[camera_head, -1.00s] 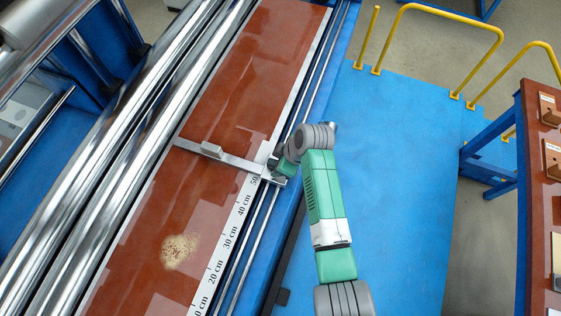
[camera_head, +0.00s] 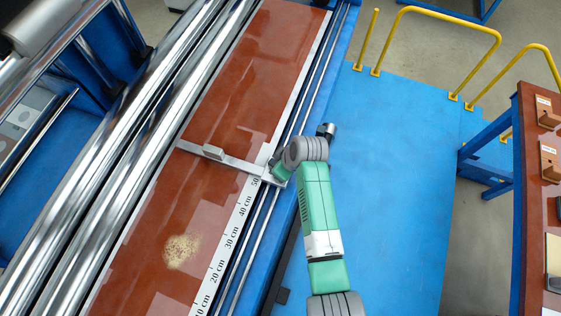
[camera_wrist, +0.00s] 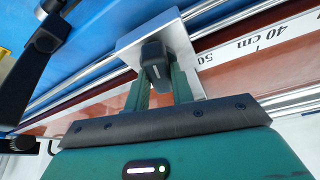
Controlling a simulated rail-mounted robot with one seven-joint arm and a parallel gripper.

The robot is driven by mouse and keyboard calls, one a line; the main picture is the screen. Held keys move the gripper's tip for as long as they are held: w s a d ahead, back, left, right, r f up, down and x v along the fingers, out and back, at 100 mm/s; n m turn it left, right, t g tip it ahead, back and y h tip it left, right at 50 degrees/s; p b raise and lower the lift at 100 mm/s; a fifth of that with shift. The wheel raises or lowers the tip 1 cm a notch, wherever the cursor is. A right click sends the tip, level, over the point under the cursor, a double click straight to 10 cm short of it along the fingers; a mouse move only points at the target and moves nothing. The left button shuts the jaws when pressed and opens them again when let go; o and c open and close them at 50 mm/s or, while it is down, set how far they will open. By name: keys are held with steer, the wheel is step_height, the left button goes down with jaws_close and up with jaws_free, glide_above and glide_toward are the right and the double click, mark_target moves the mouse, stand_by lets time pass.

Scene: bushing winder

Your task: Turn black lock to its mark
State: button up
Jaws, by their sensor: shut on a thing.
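The black lock (camera_wrist: 153,60) sits on a silver metal plate (camera_wrist: 180,40) at the end of the crossbar in the wrist view. My gripper (camera_wrist: 158,80) is shut on the lock, with one green finger on each side of it. In the head view my gripper (camera_head: 278,172) is at the right end of the crossbar (camera_head: 235,162), near the 50 on the scale. The lock is mostly hidden there by my wrist. I cannot make out the lock's mark in either view.
The crossbar lies over the red-brown table (camera_head: 215,110), beside a white centimetre scale (camera_head: 231,232). Thin rails run along its right edge. Large steel rollers (camera_head: 120,150) lie on the left. The blue platform (camera_head: 390,190) is clear, with yellow railings (camera_head: 440,15) behind.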

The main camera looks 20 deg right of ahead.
steer(key=m+p, duration=0.1)
steer(key=m, duration=0.1)
steer(key=m+h+p, duration=0.1)
steer(key=shift+a+r+m+t, duration=0.15)
steer(key=shift+m+t, duration=0.15)
steer(key=shift+m, duration=0.1)
steer(key=m+h+p, duration=0.1)
steer(key=m, duration=0.2)
steer(key=shift+a+m+h, duration=0.1)
steer(key=shift+m+h, duration=0.2)
steer(key=shift+h, duration=0.1)
steer(key=m+h, duration=0.1)
steer(key=m, duration=0.2)
steer(key=shift+m, duration=0.3)
steer(key=shift+a+m+g+h, duration=0.1)
steer(key=shift+m+g+h, duration=0.6)
steer(key=shift+m, duration=1.1)
steer(key=o, duration=1)
steer(key=v, duration=0.7)
steer(key=shift+a+r, duration=0.15)
steer(key=shift+r, duration=0.1)
